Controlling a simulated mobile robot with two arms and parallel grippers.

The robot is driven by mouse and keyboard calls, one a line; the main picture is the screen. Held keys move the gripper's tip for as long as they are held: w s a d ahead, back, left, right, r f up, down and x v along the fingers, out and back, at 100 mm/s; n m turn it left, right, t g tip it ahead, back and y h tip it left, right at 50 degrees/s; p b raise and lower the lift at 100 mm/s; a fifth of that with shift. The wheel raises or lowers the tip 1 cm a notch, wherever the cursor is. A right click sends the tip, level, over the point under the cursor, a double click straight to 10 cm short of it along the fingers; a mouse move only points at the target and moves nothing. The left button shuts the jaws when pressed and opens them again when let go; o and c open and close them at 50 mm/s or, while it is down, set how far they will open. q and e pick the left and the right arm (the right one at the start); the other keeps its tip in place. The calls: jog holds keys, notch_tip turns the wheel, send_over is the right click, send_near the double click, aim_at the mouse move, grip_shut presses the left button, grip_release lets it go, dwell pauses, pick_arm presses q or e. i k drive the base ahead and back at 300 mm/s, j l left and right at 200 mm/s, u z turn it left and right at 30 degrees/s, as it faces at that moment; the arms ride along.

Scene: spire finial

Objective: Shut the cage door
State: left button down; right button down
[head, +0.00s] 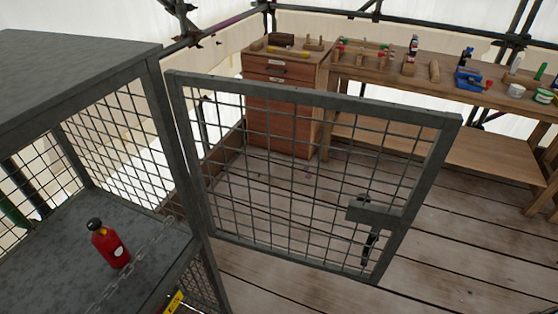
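The cage (155,100) stands at the left, a grey metal frame with wire mesh sides. Its door (300,97) is a grey mesh panel that stands open, swung out to the right from the cage's front right post. A latch plate (368,213) with a dark handle (371,240) is near the door's free lower right corner. A red bottle (110,245) with a black cap stands on the cage's shelf. A chain (140,262) runs slantwise across the cage's opening. Neither of my grippers shows in the head view.
A wooden workbench (445,152) with several tools and pots is at the back right. A wooden drawer cabinet (285,68) stands behind the door. Scaffold tubes (225,24) run along the back. The plank floor (460,245) right of the door is clear.

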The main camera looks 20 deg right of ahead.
aim_at(448, 124)
jog(key=i+l+u, duration=0.1)
jog(key=l+u, duration=0.2)
jog(key=l, duration=0.15)
jog(key=l+u, duration=0.25)
jog(key=l, duration=0.2)
jog(key=l+u, duration=0.3)
jog(key=l, duration=0.2)
jog(key=l+u, duration=0.3)
jog(key=l, duration=0.2)
jog(key=k+l+u, duration=0.1)
jog(key=l+u, duration=0.2)
jog(key=l, duration=0.15)
jog(key=k+l+u, duration=0.25)
jog(key=l, duration=0.2)
jog(key=l+u, duration=0.3)
jog(key=k+l+u, duration=0.1)
jog(key=k, duration=0.2)
jog(key=k+l+u, duration=0.15)
jog(key=k+l, duration=0.05)
jog(key=k, duration=0.05)
